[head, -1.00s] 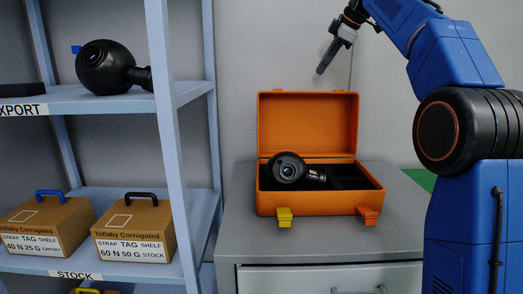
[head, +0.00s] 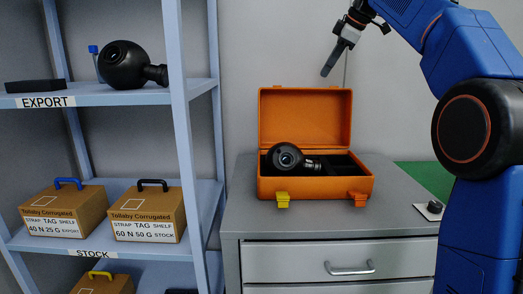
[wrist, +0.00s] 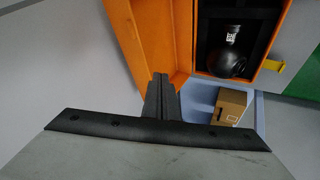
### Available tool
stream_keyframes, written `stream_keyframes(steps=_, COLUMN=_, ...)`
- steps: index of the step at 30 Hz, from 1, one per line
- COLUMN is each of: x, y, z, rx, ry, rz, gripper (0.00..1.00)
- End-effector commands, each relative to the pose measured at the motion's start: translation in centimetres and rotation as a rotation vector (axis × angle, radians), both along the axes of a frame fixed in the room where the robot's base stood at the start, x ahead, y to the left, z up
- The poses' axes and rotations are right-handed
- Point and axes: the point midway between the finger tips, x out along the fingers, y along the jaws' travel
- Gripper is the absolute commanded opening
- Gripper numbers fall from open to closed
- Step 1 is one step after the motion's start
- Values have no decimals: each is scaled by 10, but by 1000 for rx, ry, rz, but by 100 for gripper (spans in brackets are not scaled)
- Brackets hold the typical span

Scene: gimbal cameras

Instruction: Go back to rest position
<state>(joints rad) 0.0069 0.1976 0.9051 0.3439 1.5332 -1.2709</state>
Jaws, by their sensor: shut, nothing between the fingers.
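My gripper (head: 334,60) is raised in the air above the open lid of the orange case, its fingers together and empty, pointing down. In the wrist view the closed fingers (wrist: 161,98) show in front of the case. The orange case (head: 300,188) stands open on the grey cabinet. A black gimbal camera (head: 284,157) lies in the left part of its dark lining; it also shows in the wrist view (wrist: 230,55). The gripper touches neither the case nor the camera.
A blue shelf rack (head: 183,130) stands at left, with another black camera (head: 122,66) on the EXPORT shelf and cardboard boxes (head: 146,221) on the STOCK shelf. A small black knob on a plate (head: 434,207) sits right of the case. The air around my gripper is clear.

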Motion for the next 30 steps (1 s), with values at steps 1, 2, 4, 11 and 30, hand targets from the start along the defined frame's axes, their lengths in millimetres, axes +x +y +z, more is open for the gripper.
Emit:
stream_keyframes(steps=1, x=-6, y=-1, z=-1, rx=4, ry=6, rz=-15, gripper=0)
stream_keyframes(steps=2, x=-9, y=-1, z=-3, rx=8, ry=12, rz=-27, gripper=0)
stream_keyframes(steps=4, x=-18, y=-3, z=-7, rx=15, ry=23, rz=-55, gripper=0)
stream_keyframes(steps=11, x=-60, y=-11, z=-28, rx=49, ry=74, rz=-192, gripper=0)
stream_keyframes(steps=30, x=-252, y=-45, z=-183, rx=168, ry=226, rz=-728, gripper=0)
